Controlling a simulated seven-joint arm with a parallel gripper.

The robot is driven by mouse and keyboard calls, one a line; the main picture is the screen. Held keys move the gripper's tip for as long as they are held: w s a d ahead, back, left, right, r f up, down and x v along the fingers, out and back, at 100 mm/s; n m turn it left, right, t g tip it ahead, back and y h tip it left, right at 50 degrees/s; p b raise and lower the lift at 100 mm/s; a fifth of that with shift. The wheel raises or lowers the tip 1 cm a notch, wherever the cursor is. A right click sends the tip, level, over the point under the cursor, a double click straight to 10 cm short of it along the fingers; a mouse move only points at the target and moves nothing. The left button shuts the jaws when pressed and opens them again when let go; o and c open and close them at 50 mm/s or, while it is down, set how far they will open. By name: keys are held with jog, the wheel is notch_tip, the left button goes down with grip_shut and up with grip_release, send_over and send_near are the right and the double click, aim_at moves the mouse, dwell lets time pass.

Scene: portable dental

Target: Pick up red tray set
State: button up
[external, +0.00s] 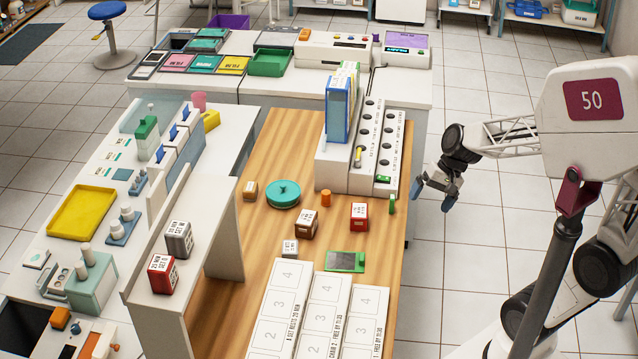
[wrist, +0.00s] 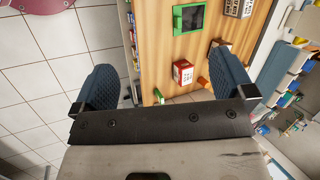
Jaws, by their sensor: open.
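A red box with a white labelled top (external: 359,217) sits on the wooden table, near its right edge. It also shows in the wrist view (wrist: 182,73), between my fingers in the picture but beyond them. A second red box with a white top (external: 161,274) stands on the raised white ledge at the left, beside a grey box (external: 178,239). Their labels are too small to read surely. My gripper (external: 441,192) is open and empty, off the right edge of the table, to the right of the table's red box. Its two blue fingers (wrist: 162,62) are spread wide.
Near the red box are an orange cylinder (external: 326,198), a small green piece (external: 392,204), a brown box (external: 306,223) and a green-framed tablet (external: 345,261). A white rack (external: 342,158) stands behind. White numbered panels (external: 320,315) cover the table's front.

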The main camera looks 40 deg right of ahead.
jog(key=w+a+f+m+y, duration=0.3)
jog(key=w+m, duration=0.1)
jog(key=w, duration=0.3)
jog(key=m+t+y, duration=0.3)
jog(key=m+t, duration=0.2)
jog(key=m, duration=0.6)
send_over(359, 217)
jog(key=s+d, duration=0.2)
jog(key=s, duration=0.2)
notch_tip(359, 217, down, 10)
jog(key=w+d+f+m+t+h, duration=0.1)
jog(key=w+d+f+m+t, duration=0.1)
jog(key=w+f+m, duration=0.2)
jog(key=shift+w+d+f+m+t, duration=0.15)
jog(key=shift+w+f+m+t, duration=0.25)
jog(key=shift+f, duration=0.1)
jog(key=shift+f, duration=1.75)
jog(key=shift+f, duration=0.1)
jog(key=shift+f, duration=0.85)
jog(key=shift+w+a+f, duration=0.15)
jog(key=shift+a+f, duration=0.1)
jog(key=shift+f, duration=0.25)
jog(key=shift+w+a+f, duration=0.15)
jog(key=shift+a+f, duration=0.05)
jog(key=shift+f, duration=0.3)
jog(key=shift+x, duration=0.95)
